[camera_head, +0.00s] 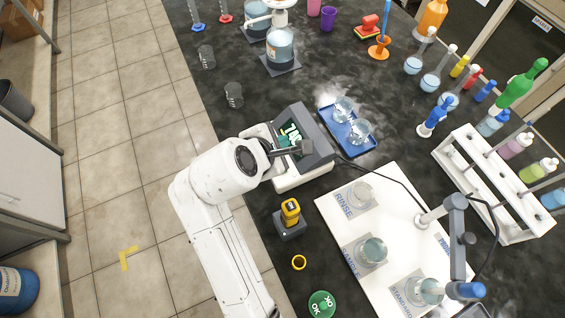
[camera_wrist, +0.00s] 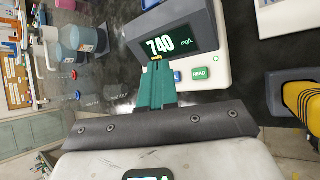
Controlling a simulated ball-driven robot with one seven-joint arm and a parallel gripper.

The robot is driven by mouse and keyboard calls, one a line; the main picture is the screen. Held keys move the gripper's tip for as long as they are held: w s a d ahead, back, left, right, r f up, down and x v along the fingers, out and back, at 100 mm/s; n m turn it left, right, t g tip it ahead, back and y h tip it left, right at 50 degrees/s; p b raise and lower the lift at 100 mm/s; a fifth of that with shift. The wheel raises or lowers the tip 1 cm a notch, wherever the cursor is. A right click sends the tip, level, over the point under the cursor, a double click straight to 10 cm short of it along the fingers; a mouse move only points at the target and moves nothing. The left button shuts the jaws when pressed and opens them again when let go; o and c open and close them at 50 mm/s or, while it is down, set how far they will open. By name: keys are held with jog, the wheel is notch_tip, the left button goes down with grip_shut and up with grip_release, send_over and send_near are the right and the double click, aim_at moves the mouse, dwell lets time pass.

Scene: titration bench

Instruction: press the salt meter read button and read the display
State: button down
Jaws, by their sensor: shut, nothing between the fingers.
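The salt meter (camera_head: 318,150) stands at the near bench edge, a grey and white box; it also shows in the wrist view (camera_wrist: 222,35). Its dark display (camera_wrist: 183,38) is lit and reads 740 mg/L, with a small yellow line under the number, too small to read. The green READ button (camera_wrist: 199,73) is in plain view on the white front, with a blue button (camera_wrist: 178,77) to its left. My gripper (camera_wrist: 158,66) is shut and empty, its teal fingertips left of both buttons and just below the display. I cannot tell whether the tips touch the meter.
A blue tray with flasks (camera_head: 345,146) lies right of the meter. A yellow-topped device (camera_head: 290,212) stands below it, by a white board (camera_head: 335,225) bearing several beakers. Two empty beakers (camera_head: 234,95) stand above left. Floor is clear at left.

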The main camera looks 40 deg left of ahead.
jog(key=shift+f, duration=0.15)
notch_tip(320, 180, down, 6)
jog(key=b, duration=0.5)
jog(key=shift+s+f, duration=0.1)
jog(key=shift+f+b, duration=0.35)
jog(key=shift+f, duration=0.8)
jog(key=shift+f, duration=0.1)
dwell(0.8)
jog(key=shift+f, duration=0.3)
jog(key=shift+f, duration=0.5)
dwell(0.9)
jog(key=shift+r+p, duration=0.15)
jog(key=shift+p, duration=0.2)
jog(key=shift+r+p, duration=0.75)
jog(key=shift+p, duration=0.15)
